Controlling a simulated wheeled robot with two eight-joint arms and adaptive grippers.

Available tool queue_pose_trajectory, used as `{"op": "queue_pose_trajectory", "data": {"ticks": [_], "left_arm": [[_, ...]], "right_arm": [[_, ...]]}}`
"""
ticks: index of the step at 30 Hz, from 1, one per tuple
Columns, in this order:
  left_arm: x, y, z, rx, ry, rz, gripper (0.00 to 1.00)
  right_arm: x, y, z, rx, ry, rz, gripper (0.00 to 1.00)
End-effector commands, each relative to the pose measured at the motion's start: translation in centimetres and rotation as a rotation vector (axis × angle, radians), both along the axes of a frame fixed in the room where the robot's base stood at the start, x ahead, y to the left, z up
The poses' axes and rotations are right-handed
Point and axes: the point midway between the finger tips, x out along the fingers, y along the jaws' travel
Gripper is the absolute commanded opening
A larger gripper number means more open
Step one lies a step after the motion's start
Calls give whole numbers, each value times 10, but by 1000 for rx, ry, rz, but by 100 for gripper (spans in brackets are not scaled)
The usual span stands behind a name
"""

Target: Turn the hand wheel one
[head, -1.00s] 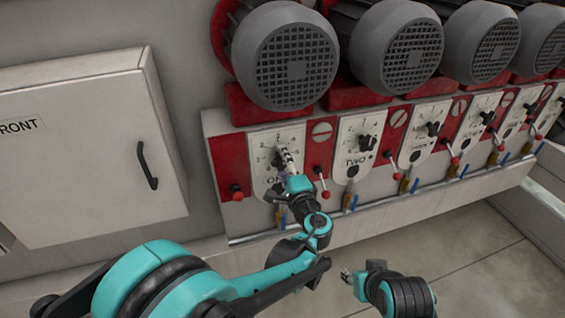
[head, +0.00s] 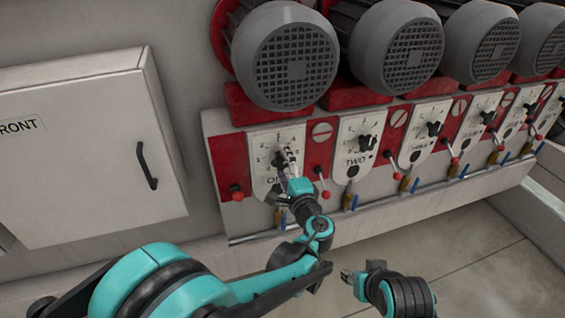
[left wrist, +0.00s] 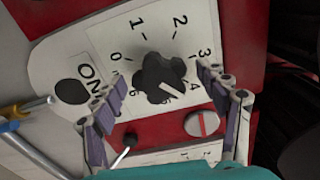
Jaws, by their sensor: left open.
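The hand wheel one is a black lobed knob (left wrist: 163,78) on a white dial plate marked "ONE" (left wrist: 130,40) with numbers around it. In the head view the knob (head: 279,160) is partly covered by my left gripper (head: 288,168). In the left wrist view my left gripper (left wrist: 165,90) is open, with one finger on each side of the knob; I cannot tell whether either finger touches it.
Similar dials, such as the one marked "TWO" (head: 357,148), run to the right. Red-tipped levers (head: 325,194) and blue-handled valves (head: 355,202) stick out below. Large grey motors (head: 292,65) overhang the panel. A white cabinet (head: 80,150) stands left.

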Motion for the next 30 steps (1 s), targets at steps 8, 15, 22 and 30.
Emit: {"op": "queue_pose_trajectory", "data": {"ticks": [8,15,22,30], "left_arm": [[-45,-15,0,0,0,-4,74],[-63,-20,0,0,0,-1,74],[-64,-20,0,0,0,0,74],[-63,-12,-1,-17,14,10,74]], "right_arm": [[0,0,0,0,0,0,40],[0,0,0,0,0,0,40],[0,0,0,0,0,0,40],[0,0,0,0,0,0,40]]}}
